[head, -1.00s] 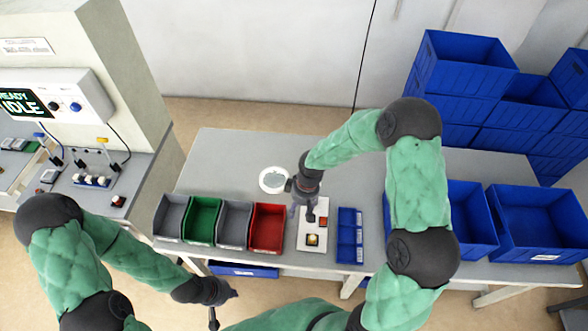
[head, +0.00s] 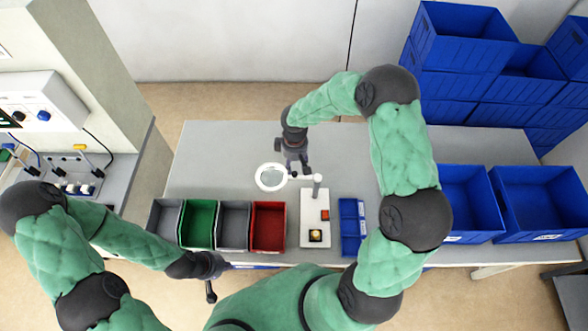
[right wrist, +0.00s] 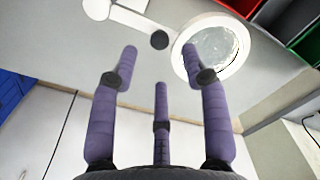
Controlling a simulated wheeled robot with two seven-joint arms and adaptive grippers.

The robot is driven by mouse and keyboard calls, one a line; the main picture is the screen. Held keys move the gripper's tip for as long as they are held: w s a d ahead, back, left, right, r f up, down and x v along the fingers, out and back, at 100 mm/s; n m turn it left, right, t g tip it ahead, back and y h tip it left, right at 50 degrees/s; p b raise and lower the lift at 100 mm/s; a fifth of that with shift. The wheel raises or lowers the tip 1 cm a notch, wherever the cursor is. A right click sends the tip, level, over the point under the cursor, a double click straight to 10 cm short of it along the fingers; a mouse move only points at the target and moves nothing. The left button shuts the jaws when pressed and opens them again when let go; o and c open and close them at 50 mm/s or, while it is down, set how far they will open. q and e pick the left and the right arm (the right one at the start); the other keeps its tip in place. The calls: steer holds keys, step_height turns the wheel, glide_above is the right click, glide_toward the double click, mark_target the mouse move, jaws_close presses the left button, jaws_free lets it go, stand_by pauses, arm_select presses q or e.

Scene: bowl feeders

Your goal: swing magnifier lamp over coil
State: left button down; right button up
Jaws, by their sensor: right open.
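The magnifier lamp is a white ring with a clear lens (head: 271,177) behind the red bin, left of a white base plate (head: 309,204) with a pale post (head: 317,184). A dark square with a gold-coloured round part (head: 316,235), which may be the coil, sits at the plate's front. My right gripper (head: 298,169) is open and empty, just behind and right of the ring. In the right wrist view its three spread fingers (right wrist: 160,65) face the ring (right wrist: 238,45) and a dark knob (right wrist: 159,39). My left gripper (head: 218,279) is open in front of the table.
Grey, green and red bins (head: 268,227) line the table's front left. A narrow blue tray (head: 350,228) stands right of the plate, with large blue crates (head: 540,200) further right. The table's back left (head: 215,150) is clear.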

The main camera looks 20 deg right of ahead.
mark_target(295, 173)
steer(key=shift+f, duration=2.55)
jaws_close()
